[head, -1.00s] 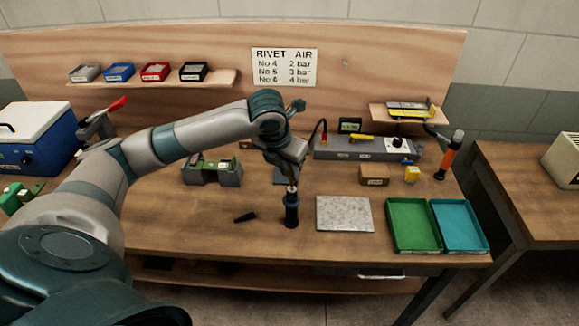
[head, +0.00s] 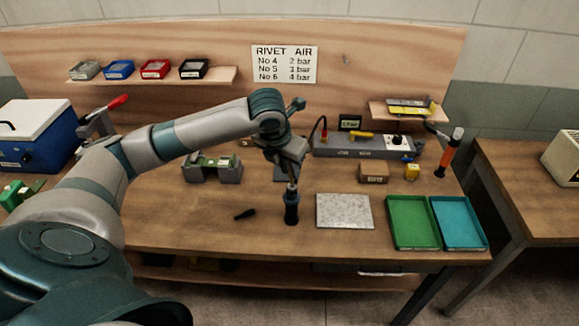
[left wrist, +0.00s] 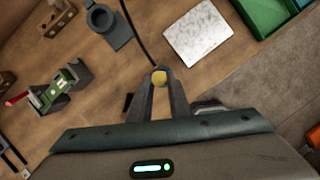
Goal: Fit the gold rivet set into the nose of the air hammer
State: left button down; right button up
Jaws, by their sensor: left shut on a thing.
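My left gripper (head: 292,181) points straight down over the bench in the head view. In the left wrist view its fingertips (left wrist: 160,78) are shut around a small round gold piece (left wrist: 159,77), which looks like the gold rivet set seen end-on. Directly below the fingers in the head view is an upright dark cylinder (head: 291,209), likely the air hammer. A thin pale shaft shows between fingers and cylinder. I cannot tell whether the set is inside the nose or just above it. The fingers hide the joint.
A grey speckled plate (head: 344,211) lies right of the cylinder, then a green tray (head: 411,246) and a teal tray (head: 461,243). A small black piece (head: 245,214) lies to the left. A grey-green fixture (head: 212,170) stands further left. The front bench is clear.

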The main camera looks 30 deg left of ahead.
aim_at(291, 181)
pick_arm(q)
jog(key=shift+p, duration=0.5)
dwell(0.7)
jog(key=shift+s+f+b, duration=0.1)
jog(key=shift+f+b, duration=0.3)
jog(key=shift+f, duration=1.55)
dwell(0.9)
jog(key=c, duration=1.6)
grip_release()
jog(key=shift+o, duration=0.2)
jog(key=shift+r, duration=0.1)
jog(key=shift+p+v, duration=0.4)
jog(key=shift+v, duration=1.95)
